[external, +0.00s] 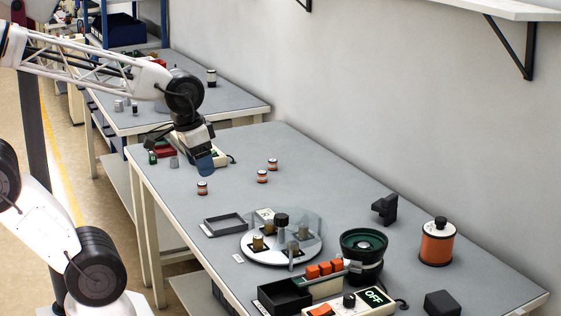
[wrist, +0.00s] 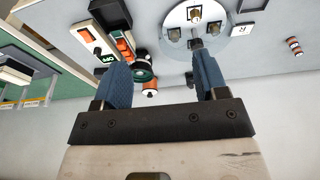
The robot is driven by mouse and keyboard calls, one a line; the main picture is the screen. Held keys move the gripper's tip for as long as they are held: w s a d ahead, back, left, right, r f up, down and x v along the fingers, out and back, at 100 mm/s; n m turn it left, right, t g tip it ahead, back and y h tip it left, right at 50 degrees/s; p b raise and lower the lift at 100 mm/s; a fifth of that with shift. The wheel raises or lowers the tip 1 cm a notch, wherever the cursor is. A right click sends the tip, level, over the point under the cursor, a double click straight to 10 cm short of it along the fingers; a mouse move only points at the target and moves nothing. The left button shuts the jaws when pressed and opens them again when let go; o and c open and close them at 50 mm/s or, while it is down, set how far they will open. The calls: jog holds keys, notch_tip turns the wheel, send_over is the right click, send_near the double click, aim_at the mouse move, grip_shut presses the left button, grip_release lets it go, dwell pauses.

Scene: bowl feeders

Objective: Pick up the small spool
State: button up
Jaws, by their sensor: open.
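Three small spools with orange-brown bands and pale, dark-edged ends stand on the grey bench in the external view: a near one (external: 202,188), a middle one (external: 262,176) and a far one (external: 272,164). One small spool (wrist: 294,46) shows at the right of the wrist view, outside the fingers. My gripper (external: 204,164) is above the bench's left end, up and behind the near spool in the picture. In the wrist view its blue fingers (wrist: 163,74) are apart with nothing held between them.
A round indexing plate (external: 256,251) with posts, a shallow grey tray (external: 224,224) and a green-lined bowl feeder (external: 364,249) occupy the bench's middle. A control box (external: 358,303) is at the front. Bare bench surrounds the small spools; the wall runs behind.

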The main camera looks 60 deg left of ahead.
jog(key=w+d+f+m+t, duration=0.1)
jog(key=w+f+t, duration=0.15)
jog(key=w, duration=1.35)
jog(key=w+d+f+m+t, duration=0.1)
jog(key=w+t, duration=0.3)
jog(key=w, duration=1.2)
jog(key=m+t+h, duration=0.3)
jog(key=m+h, duration=0.1)
jog(key=h, duration=0.2)
send_near(438, 218)
jog(key=w, duration=0.2)
jog(key=shift+w+d+f+h, duration=0.35)
jog(key=shift+d+f, duration=0.2)
jog(key=shift+d, duration=0.1)
jog(key=shift+w, duration=0.1)
jog(key=shift+x, duration=1.15)
jog(key=shift+d+f, duration=0.1)
